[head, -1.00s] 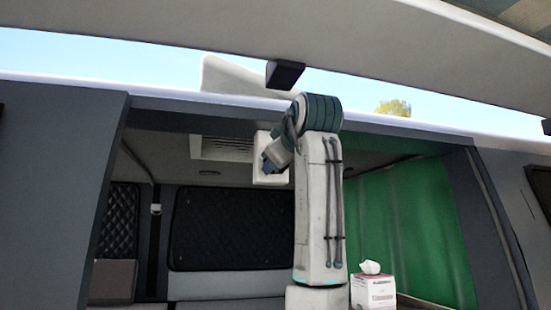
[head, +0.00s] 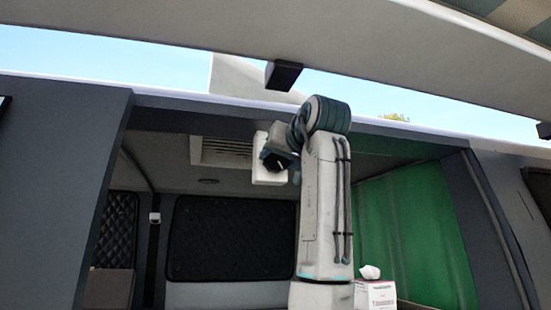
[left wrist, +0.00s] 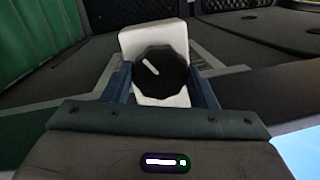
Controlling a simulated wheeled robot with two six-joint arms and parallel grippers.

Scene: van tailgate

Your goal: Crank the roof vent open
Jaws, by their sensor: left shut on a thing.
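The roof vent (head: 225,149) is a pale slatted panel in the van's ceiling, left of my arm in the head view. A pale lid (head: 238,78) stands tilted up above the roof edge. A white box (head: 262,142) hangs beside the vent; it also shows in the left wrist view (left wrist: 145,40). On its face is a black many-sided knob (left wrist: 160,76) with a white pointer mark, slanting to the upper left there. My left gripper (head: 273,161) is shut on the knob, one finger on each side in the left wrist view. My right gripper is not in view.
A raised tailgate panel (head: 150,25) with a dark latch block (head: 283,75) hangs overhead. A green curtain (head: 410,225) and a tissue box (head: 376,295) are to the right.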

